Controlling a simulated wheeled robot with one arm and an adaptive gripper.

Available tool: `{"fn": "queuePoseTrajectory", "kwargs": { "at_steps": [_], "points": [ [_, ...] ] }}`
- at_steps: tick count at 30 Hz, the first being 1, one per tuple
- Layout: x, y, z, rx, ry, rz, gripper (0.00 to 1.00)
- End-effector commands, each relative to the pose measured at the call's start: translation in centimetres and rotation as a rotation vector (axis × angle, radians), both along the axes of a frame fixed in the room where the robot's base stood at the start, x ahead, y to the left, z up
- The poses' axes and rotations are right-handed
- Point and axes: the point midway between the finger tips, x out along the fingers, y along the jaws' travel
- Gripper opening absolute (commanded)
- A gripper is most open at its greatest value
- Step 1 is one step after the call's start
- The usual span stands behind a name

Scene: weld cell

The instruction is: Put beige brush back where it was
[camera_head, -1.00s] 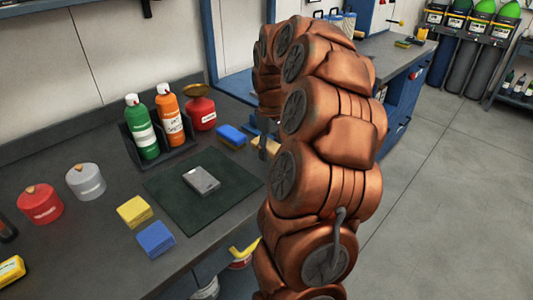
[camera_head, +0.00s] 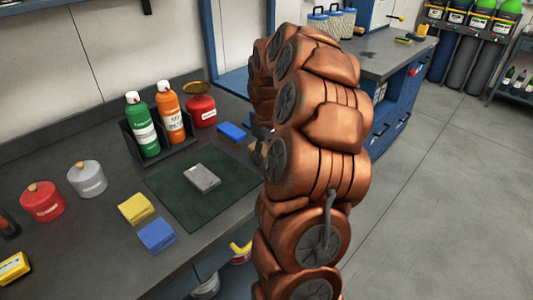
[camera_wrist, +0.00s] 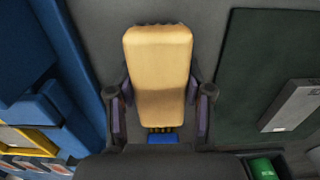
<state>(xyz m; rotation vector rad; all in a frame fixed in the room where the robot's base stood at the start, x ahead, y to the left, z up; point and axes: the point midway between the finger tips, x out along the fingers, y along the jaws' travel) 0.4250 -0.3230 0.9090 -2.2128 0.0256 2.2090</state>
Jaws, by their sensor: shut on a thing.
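The beige brush (camera_wrist: 160,75) fills the middle of the wrist view, upright in that picture. My gripper (camera_wrist: 160,100) is shut on it, with one dark finger on each side of its lower half. A dark grey work surface lies behind it; I cannot tell whether the brush touches that surface. In the head view my gripper (camera_head: 262,135) is mostly hidden behind my copper arm, at the right edge of the dark green mat, and the brush is largely hidden there too.
A grey box (camera_head: 201,178) lies on the dark green mat (camera_head: 215,203). A blue block (camera_head: 231,132) lies behind the mat. Green (camera_head: 141,125) and orange (camera_head: 171,112) bottles stand in a black holder. Yellow (camera_head: 136,207) and blue (camera_head: 157,235) sponges lie in front. Blue framework (camera_wrist: 70,75) stands left in the wrist view.

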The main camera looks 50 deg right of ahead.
Motion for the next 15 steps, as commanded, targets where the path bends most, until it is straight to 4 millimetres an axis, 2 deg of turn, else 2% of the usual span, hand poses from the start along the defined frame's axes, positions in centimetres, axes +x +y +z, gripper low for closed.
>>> {"fn": "queuePoseTrajectory", "kwargs": {
  "at_steps": [1,7,15],
  "points": [
    [0.0,-0.01,-0.05,0.0,0.0,0.0,0.54],
    [-0.01,0.01,-0.02,0.0,0.0,0.0,0.75],
    [-0.01,0.02,-0.01,0.0,0.001,0.0,0.76]
  ]
}}
